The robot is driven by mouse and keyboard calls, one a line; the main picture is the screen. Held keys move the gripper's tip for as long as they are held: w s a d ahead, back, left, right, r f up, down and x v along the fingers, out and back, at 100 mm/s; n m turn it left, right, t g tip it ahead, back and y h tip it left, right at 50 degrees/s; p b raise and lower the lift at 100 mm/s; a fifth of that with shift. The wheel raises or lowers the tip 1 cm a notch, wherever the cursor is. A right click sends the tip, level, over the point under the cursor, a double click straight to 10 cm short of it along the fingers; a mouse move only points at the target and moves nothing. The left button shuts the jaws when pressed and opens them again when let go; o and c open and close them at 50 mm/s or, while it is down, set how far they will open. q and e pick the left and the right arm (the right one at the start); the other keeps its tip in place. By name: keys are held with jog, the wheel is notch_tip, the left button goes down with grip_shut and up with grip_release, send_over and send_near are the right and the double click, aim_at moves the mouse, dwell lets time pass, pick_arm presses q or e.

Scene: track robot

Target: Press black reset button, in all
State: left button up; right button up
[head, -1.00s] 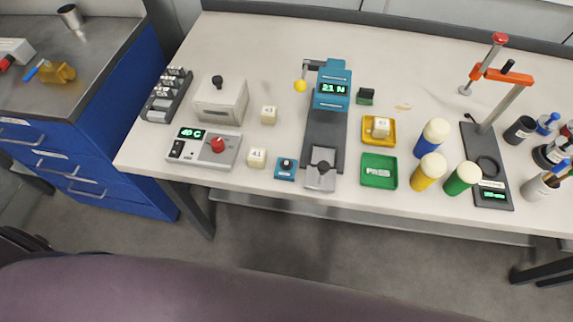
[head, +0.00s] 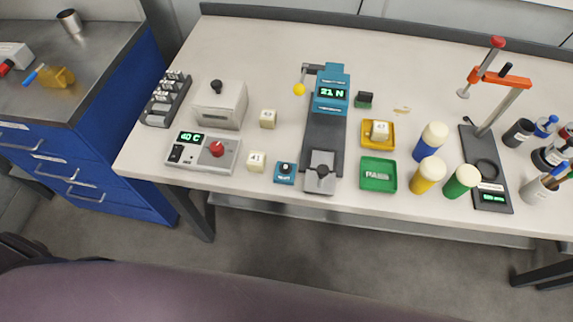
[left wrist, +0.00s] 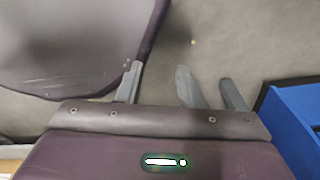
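A small blue box with a black round button (head: 286,167) on top stands near the front edge of the table, between a white block marked 41 and the grey foot of the blue force tester (head: 330,92). The tester's green display reads 21 N. Neither gripper shows in the head view. In the left wrist view my left gripper (left wrist: 181,72) has its grey fingers apart with nothing between them that I can tell is held. It is over the floor, away from the button. My right gripper is in neither view.
A control box (head: 203,152) with a red knob reads 40 C at the left. White blocks, a green tray (head: 378,174), a yellow tray (head: 365,135) and capped bottles stand along the table. A clamp stand (head: 493,110) is at the right. Blue drawers (head: 75,165) stand left.

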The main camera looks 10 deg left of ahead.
pick_arm(q)
grip_shut()
jog(key=shift+a, duration=0.1)
dwell(1.4)
